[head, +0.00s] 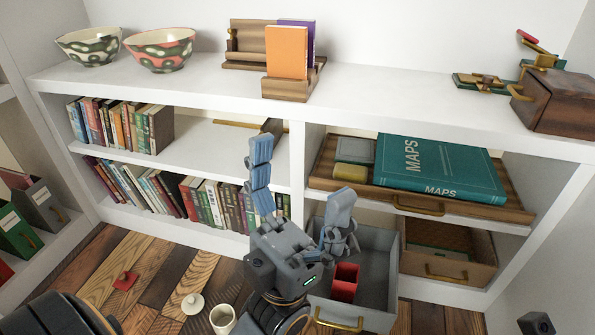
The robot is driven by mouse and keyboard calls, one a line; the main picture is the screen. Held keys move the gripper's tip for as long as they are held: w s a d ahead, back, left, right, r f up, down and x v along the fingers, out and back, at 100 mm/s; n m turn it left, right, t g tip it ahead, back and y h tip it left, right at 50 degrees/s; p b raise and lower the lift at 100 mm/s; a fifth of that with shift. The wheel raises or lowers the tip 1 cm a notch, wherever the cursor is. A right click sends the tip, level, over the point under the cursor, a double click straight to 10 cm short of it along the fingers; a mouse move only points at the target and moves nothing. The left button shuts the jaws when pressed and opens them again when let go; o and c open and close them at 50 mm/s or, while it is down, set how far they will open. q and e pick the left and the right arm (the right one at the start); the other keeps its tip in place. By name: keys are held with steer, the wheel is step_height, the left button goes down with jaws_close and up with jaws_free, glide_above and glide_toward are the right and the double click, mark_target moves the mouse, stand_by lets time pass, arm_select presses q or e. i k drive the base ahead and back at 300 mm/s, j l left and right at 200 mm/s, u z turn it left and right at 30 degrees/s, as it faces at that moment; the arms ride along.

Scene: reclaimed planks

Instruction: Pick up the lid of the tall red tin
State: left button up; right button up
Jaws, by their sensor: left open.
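The tall red tin (345,283) stands in an open grey drawer (376,285) with its top uncovered. A small square red lid (125,281) with a knob lies on the plank floor at the lower left, well apart from the tin. My left gripper (301,178) is open, its two fingers spread and pointing up in front of the shelves. It is empty, above and left of the tin, with its body partly over the drawer's left side. The lid is far to the left of it.
A cream round lid (193,304) and a cream cup (222,319) are on the floor near the red lid. White shelves (420,110) hold books, bowls (160,50) and a teal MAPS box (440,168). The drawer's brass handle (339,325) faces forward.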

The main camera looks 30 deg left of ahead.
mark_target(125, 280)
steer(key=u, duration=2.45)
steer(key=z, duration=1.9)
steer(key=i+j+u, duration=0.1)
steer(key=j, duration=0.3)
steer(key=i+j+u, duration=0.1)
steer(key=j, duration=0.35)
steer(key=i+j+u, duration=0.1)
steer(key=j, duration=0.3)
steer(key=i+j+u, duration=0.15)
steer(key=j, duration=0.25)
steer(key=i+j+u, duration=0.1)
steer(key=j, duration=0.3)
steer(key=i+j+u, duration=0.1)
steer(key=j, duration=0.25)
steer(key=i, duration=0.1)
